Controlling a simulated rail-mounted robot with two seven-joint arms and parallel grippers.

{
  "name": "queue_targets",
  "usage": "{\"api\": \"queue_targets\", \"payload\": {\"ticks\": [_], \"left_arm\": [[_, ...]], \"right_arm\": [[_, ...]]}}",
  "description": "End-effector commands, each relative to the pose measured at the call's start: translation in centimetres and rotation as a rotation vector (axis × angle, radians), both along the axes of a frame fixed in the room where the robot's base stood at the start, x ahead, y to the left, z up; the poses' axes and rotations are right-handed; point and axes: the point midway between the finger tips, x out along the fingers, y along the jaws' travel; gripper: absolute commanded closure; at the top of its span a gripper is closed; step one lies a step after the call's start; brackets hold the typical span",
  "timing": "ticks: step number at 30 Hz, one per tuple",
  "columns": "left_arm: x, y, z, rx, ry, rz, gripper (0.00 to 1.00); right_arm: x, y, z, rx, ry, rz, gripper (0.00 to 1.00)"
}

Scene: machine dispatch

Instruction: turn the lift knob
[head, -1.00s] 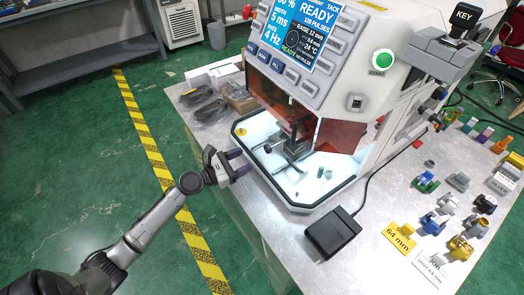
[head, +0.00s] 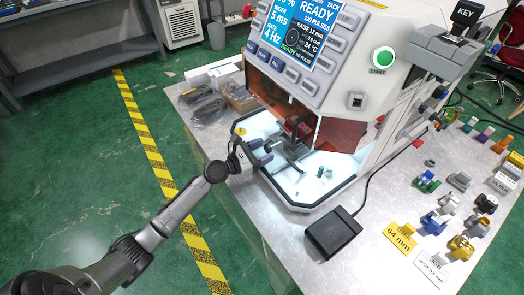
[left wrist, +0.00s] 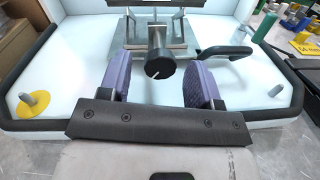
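The lift knob (left wrist: 160,66) is a dark cylinder with a white line on its face, at the front of a metal stage (left wrist: 175,35) inside the machine's lit white bay. My left gripper (left wrist: 160,82) is open, with its purple-padded fingers to the left and right of the knob in the left wrist view. A gap shows between the knob and each finger, and nothing is held. In the head view my left gripper (head: 261,152) reaches over the bay's front edge toward the stage. My right gripper is not in view.
The bay's black padded rim (head: 300,208) runs below the gripper. A curved dark handle (left wrist: 226,56) is right of the knob, and a yellow disc with a post (left wrist: 33,104) is at left. A black foot pedal (head: 332,232) lies on the table before the machine.

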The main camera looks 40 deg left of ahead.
Motion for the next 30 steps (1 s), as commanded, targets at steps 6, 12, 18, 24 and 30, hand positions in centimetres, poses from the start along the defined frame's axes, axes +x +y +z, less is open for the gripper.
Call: {"api": "queue_targets", "payload": {"ticks": [6,12,18,24,30], "left_arm": [[-0.02,0.01,-0.01,0.0,0.0,0.0,0.64],[-0.03,0.01,-0.01,0.0,0.0,0.0,0.83],[-0.03,0.01,-0.01,0.004,-0.001,0.0,0.91],[-0.03,0.0,0.04,0.054,-0.014,0.0,0.91],[-0.03,0.02,0.08,0.188,-0.048,0.0,0.91]], "right_arm": [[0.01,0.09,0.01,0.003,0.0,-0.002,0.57],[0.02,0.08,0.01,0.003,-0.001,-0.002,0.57],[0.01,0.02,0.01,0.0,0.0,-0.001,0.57],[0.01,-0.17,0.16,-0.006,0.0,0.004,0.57],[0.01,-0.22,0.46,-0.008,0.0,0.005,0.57]]}}
